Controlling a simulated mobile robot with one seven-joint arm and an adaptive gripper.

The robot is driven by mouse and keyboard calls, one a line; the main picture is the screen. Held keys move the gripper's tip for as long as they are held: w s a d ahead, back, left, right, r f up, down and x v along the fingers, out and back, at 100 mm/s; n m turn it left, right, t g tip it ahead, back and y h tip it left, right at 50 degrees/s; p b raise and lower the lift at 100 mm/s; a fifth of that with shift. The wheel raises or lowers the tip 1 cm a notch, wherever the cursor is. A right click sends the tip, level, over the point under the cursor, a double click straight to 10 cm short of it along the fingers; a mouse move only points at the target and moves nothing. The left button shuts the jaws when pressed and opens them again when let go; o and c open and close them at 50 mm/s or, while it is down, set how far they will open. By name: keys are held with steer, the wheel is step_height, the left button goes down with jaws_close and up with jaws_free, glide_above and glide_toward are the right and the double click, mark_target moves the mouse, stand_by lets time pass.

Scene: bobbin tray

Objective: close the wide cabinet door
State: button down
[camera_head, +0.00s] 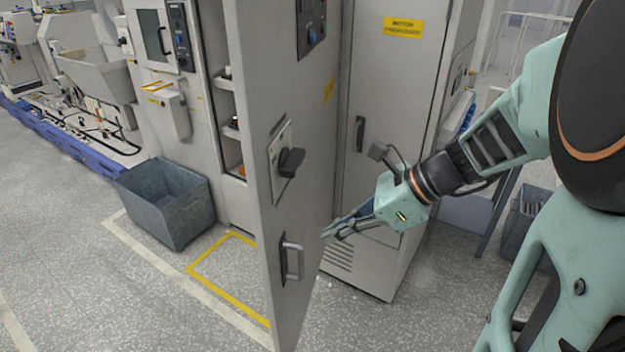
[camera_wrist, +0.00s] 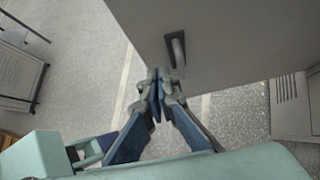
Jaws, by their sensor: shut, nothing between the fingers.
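The wide cabinet door (camera_head: 290,190) is a tall light-grey panel, standing well open and swung out toward me. It has a black rotary knob (camera_head: 289,161) and a grey bar handle (camera_head: 291,261) low down. In the head view, my gripper (camera_head: 328,234) is beside the door's right face, pointing left. In the wrist view, the door (camera_wrist: 235,45) fills the upper right and its handle (camera_wrist: 177,48) is just beyond my gripper (camera_wrist: 159,82). The fingers are together and hold nothing. I cannot tell whether the fingertips touch the door.
Behind the door is the open cabinet with shelves (camera_head: 230,130). A second grey cabinet (camera_head: 395,110) with a yellow label stands to the right, its door shut. A grey bin (camera_head: 166,203) sits on the floor at left, near yellow floor tape (camera_head: 225,290). The floor at front left is clear.

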mark_target(276, 249)
steer(key=x, duration=0.3)
steer(key=a+r+x, duration=0.1)
steer(key=x, duration=0.5)
steer(key=shift+w+a+r+p, duration=0.15)
steer(key=shift+w+r+p, duration=0.05)
steer(key=shift+w+p, duration=0.1)
steer(key=shift+w+a, duration=0.2)
steer(key=shift+a, duration=0.35)
steer(key=shift+a, duration=0.1)
